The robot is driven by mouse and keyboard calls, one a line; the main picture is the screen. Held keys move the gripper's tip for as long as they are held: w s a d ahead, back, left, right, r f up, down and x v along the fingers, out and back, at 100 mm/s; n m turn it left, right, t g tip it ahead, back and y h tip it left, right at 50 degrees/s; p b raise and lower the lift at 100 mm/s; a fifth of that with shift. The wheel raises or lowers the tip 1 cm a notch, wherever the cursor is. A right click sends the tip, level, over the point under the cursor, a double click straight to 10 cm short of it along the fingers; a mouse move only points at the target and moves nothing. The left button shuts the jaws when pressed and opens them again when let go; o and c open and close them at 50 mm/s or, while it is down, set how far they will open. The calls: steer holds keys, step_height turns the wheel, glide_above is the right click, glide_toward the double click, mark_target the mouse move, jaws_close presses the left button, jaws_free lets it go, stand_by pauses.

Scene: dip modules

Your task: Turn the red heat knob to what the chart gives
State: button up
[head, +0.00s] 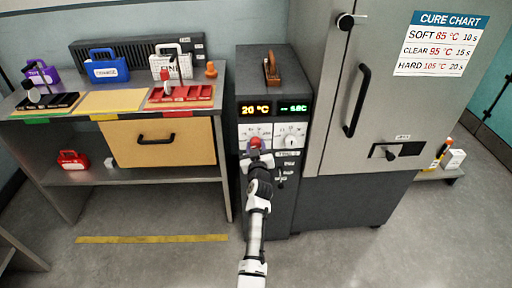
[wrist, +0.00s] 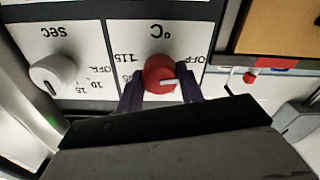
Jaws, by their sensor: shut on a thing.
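The red heat knob (wrist: 160,76) is on a white °C dial panel, which shows upside down in the wrist view. Its white pointer mark is turned toward the OFF side. My gripper (wrist: 160,88) has one dark finger on each side of the knob and is shut on it. In the head view the knob (head: 255,142) shows just beyond my gripper (head: 257,155). The display (head: 256,110) above reads 20 °C in orange, with a green readout beside it. The cure chart (head: 441,43) lists SOFT 85 °C 10 s, CLEAR 95 °C 15 s and HARD 105 °C 20 s.
A white seconds knob (wrist: 54,74) sits beside the red knob. A tall grey cabinet (head: 345,110) stands right of the unit. A bench with a wooden drawer (head: 163,142), coloured trays and small cases stands left. The floor in front is clear.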

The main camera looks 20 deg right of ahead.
steer(key=shift+m, duration=0.3)
steer(key=m+b, duration=0.1)
steer(key=m, duration=0.3)
steer(key=shift+f+m, duration=0.1)
steer(key=shift+m, duration=0.3)
steer(key=m, duration=0.6)
steer(key=m+p, duration=0.1)
steer(key=m, duration=0.5)
steer(key=shift+m+p, duration=0.3)
steer(key=m+p, duration=0.1)
steer(key=m, duration=0.4)
steer(key=shift+m, duration=0.3)
steer(key=o, duration=1)
steer(key=shift+s+p, duration=0.15)
steer(key=shift+p, duration=0.15)
